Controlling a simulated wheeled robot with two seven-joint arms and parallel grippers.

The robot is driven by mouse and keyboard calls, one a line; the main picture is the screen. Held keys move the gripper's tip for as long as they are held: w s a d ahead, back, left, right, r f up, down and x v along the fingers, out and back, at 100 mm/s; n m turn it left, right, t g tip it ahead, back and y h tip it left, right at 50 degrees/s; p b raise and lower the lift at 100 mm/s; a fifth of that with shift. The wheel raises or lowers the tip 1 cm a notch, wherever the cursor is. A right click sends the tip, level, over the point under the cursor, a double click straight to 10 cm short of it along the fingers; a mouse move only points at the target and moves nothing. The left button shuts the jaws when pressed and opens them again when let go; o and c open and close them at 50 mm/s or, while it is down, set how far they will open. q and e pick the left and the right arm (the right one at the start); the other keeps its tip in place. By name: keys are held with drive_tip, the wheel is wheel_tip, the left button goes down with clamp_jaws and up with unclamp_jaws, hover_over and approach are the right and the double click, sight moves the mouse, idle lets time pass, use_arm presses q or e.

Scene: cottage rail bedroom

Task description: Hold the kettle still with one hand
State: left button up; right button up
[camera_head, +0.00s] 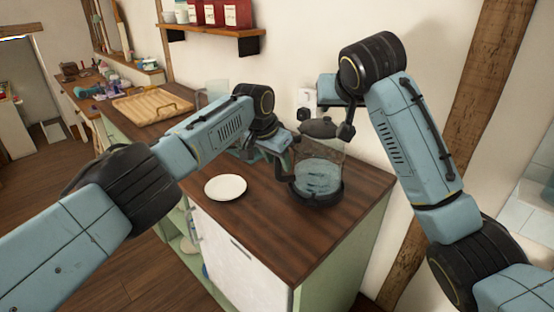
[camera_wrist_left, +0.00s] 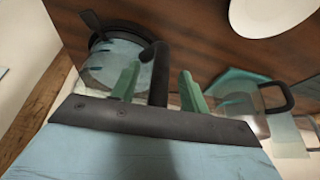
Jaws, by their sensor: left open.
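The kettle (camera_head: 318,178) is clear with a black lid, black base and black handle, and stands upright near the back of the wooden counter. My left gripper (camera_head: 280,145) is at its left side, at the handle. In the left wrist view the kettle (camera_wrist_left: 112,62) is at upper left. Its black handle lies between the two green fingers of my left gripper (camera_wrist_left: 158,75), which are apart with gaps on both sides. My right gripper (camera_head: 347,132) is at the upper right of the kettle, by the lid. Its fingers are not clear, and I cannot tell whether it touches.
A white plate (camera_head: 225,187) lies on the counter left of the kettle. A clear container with a dark handle (camera_wrist_left: 282,100) stands nearby, partly hidden in the head view. A wooden tray (camera_head: 150,108) is further back. The counter's front right is clear.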

use_arm(q)
drive_tip(key=shift+f, duration=0.1)
clamp_jaws()
idle(0.4)
idle(2.0)
